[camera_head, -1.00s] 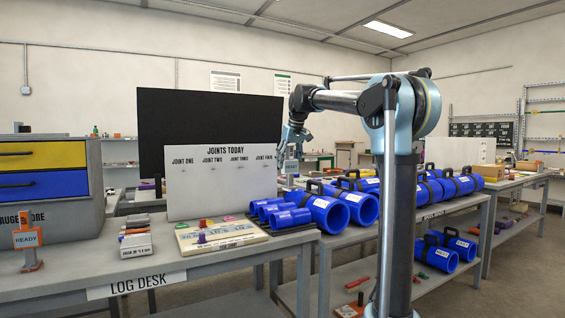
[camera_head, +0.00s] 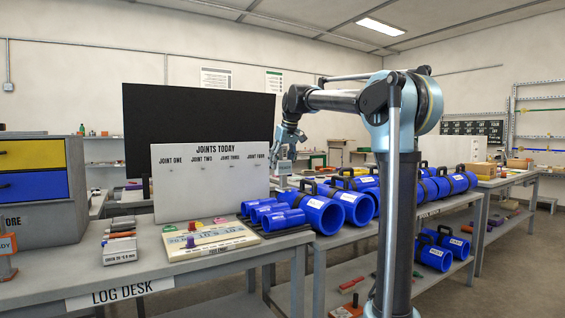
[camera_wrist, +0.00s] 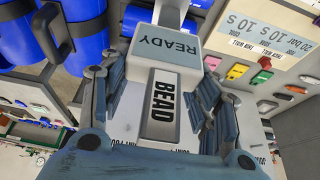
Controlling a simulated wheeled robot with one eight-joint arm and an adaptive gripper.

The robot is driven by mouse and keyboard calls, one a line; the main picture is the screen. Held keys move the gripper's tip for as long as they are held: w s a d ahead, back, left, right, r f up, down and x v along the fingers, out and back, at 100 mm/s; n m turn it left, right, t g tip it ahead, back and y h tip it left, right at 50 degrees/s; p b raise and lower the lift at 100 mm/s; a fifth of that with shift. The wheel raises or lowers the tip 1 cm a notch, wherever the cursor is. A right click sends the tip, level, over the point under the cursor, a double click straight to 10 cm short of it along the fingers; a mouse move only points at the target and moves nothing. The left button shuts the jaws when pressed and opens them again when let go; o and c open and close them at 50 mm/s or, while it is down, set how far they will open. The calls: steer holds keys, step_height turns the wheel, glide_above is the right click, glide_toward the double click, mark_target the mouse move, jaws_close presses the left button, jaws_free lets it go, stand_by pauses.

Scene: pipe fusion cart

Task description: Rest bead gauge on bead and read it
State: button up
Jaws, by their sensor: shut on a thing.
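My gripper (camera_wrist: 160,100) is shut on the bead gauge (camera_wrist: 160,115), a pale block marked BEAD with a grey READY face, in the wrist view. In the head view my gripper (camera_head: 284,165) hangs at the right end of the white JOINTS TODAY board (camera_head: 205,185), with the small gauge (camera_head: 281,182) below its fingers. Blue pipes (camera_head: 325,212) with black handles lie on the bench just right of and below it. I cannot make out a bead on any pipe, nor a reading on the gauge.
A drawer cabinet (camera_head: 75,180) stands at left. A large black screen (camera_head: 140,110) is behind the white board. Floor shows between the benches.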

mark_target(282, 181)
steer(key=shift+d+f, duration=0.1)
steer(key=shift+f, duration=3.65)
steer(key=shift+d+f, duration=0.1)
steer(key=shift+f, duration=0.55)
stand_by(0.8)
steer(key=shift+r, duration=0.1)
stand_by(0.5)
